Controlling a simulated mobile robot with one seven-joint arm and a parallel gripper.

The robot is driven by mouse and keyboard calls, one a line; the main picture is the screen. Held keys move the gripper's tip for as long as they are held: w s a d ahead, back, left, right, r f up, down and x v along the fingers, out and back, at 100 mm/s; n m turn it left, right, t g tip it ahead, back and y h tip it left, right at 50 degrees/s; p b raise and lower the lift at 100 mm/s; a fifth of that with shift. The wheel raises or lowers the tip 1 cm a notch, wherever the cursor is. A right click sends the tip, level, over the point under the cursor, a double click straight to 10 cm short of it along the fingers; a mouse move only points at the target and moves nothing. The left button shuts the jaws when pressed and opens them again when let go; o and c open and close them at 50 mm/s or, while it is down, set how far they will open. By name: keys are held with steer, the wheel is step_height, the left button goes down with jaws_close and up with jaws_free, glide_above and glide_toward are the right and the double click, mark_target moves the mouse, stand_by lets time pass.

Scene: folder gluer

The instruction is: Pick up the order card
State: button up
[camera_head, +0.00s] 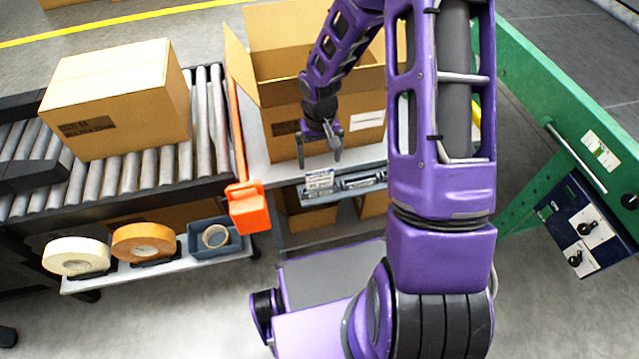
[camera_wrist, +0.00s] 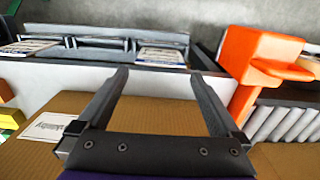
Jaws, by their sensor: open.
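A white printed card (camera_head: 320,180) stands at the left end of a grey rack on the front edge of the bench. In the wrist view this card (camera_wrist: 162,57) lies just past my fingertips, roughly in line with the gap between them. A second white card (camera_wrist: 28,47) sits farther left in the rack in that view. The print is too small to tell which is the order card. My gripper (camera_head: 321,152) is open and empty, above the rack and in front of the large carton. Its two fingers (camera_wrist: 158,74) also show in the wrist view, apart from the cards.
The open carton (camera_head: 285,132) with a white label stands close behind my gripper. An orange post (camera_head: 248,208) rises left of the rack. A closed box (camera_head: 120,100) sits on the roller conveyor (camera_head: 150,175). A green machine (camera_head: 560,100) stands at right.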

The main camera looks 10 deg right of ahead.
mark_target(320, 179)
step_height(320, 179, down, 9)
steer(key=shift+s+r+b, duration=0.1)
steer(key=shift+s+b, duration=0.05)
steer(key=shift+b, duration=0.7)
steer(key=shift+c, duration=0.3)
